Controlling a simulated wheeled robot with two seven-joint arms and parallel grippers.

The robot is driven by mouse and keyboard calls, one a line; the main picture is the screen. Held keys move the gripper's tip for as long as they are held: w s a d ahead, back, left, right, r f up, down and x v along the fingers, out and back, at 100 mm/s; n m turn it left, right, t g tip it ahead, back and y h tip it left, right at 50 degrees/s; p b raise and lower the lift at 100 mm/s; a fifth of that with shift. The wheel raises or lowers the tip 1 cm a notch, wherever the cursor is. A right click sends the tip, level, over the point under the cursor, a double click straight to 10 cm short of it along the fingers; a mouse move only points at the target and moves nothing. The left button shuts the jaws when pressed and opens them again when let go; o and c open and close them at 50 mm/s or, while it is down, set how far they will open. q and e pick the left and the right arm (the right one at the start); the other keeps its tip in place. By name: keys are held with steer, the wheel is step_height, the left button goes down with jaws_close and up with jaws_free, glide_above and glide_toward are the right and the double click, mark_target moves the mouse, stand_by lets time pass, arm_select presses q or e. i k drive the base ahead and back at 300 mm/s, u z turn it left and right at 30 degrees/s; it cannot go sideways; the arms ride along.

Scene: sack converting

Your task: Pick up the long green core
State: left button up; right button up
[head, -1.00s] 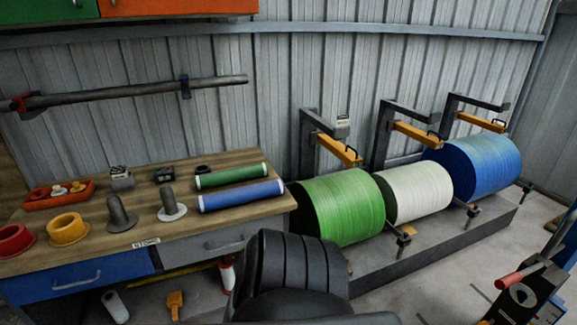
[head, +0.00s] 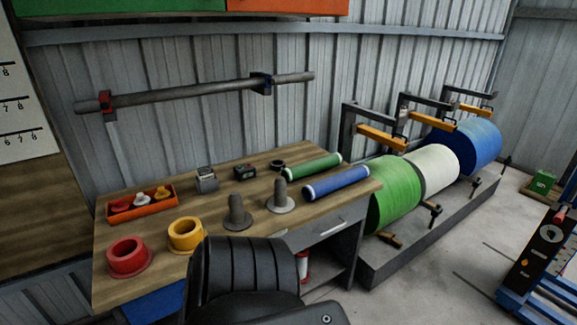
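The long green core (head: 312,167) is a green cylinder with white ends. It lies on its side near the back right edge of the wooden workbench (head: 213,213). A similar blue core (head: 337,182) lies just in front of it, roughly parallel. Neither of my grippers shows in the head view, and nothing touches the green core.
On the bench stand two grey spindles (head: 237,214), a red ring (head: 128,257), a yellow ring (head: 185,235), an orange tray (head: 142,204) and small devices (head: 245,172). Large green (head: 392,193), white and blue rolls stand right of the bench. A blue-framed machine (head: 543,262) is far right.

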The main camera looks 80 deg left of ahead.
mark_target(290, 174)
steer(key=k, duration=0.1)
steer(key=u, duration=0.75)
